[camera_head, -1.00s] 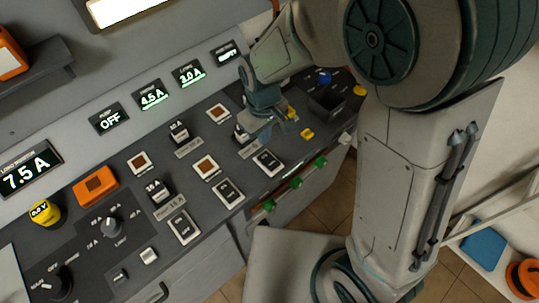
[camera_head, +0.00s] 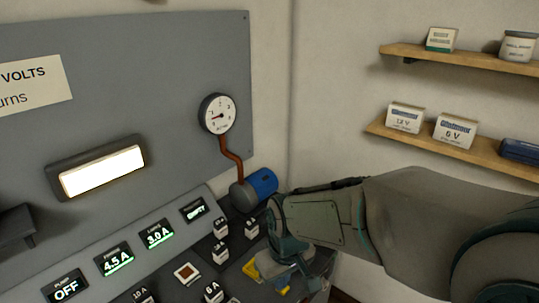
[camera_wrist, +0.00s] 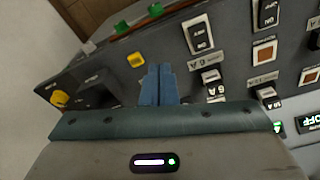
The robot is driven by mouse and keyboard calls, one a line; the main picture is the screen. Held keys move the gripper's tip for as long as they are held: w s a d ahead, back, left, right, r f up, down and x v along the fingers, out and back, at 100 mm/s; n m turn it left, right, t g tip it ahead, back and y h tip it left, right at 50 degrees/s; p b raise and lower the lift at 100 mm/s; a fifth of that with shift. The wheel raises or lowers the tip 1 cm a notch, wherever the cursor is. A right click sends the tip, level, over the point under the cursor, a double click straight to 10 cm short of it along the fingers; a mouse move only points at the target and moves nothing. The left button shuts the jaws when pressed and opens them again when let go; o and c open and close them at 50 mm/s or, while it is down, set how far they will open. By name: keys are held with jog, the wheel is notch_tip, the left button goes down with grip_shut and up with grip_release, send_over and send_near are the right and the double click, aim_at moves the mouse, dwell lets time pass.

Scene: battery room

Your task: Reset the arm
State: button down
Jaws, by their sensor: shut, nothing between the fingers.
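My arm reaches in from the right over the control panel (camera_head: 150,275) in the head view, with its teal wrist low at the centre. My gripper (camera_wrist: 159,70) shows in the wrist view as two blue fingers pressed together, with nothing between them. The fingertips appear over the panel close to its switches; whether they touch it I cannot tell. In the head view the fingers are hard to make out below the wrist.
A blue-ended pump or motor (camera_head: 262,184) stands just behind my wrist, with a pipe up to a round gauge (camera_head: 217,114). Rocker switches (camera_head: 221,253) lie left of the wrist. Shelves with boxes (camera_head: 455,131) hang at right. A yellow button (camera_wrist: 136,60) is near the fingers.

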jog(key=s+d+r+m+t, duration=0.1)
jog(key=s+d+r+m, duration=0.2)
jog(key=d, duration=0.3)
jog(key=s+d+r+m+t, duration=0.1)
jog(key=s+d+r+m, duration=0.1)
jog(key=d, duration=0.4)
jog(key=shift+s+d+r+m+h, duration=0.2)
jog(key=shift+s+r+m+h, duration=0.3)
jog(key=shift+s, duration=0.85)
jog(key=shift+r, duration=0.1)
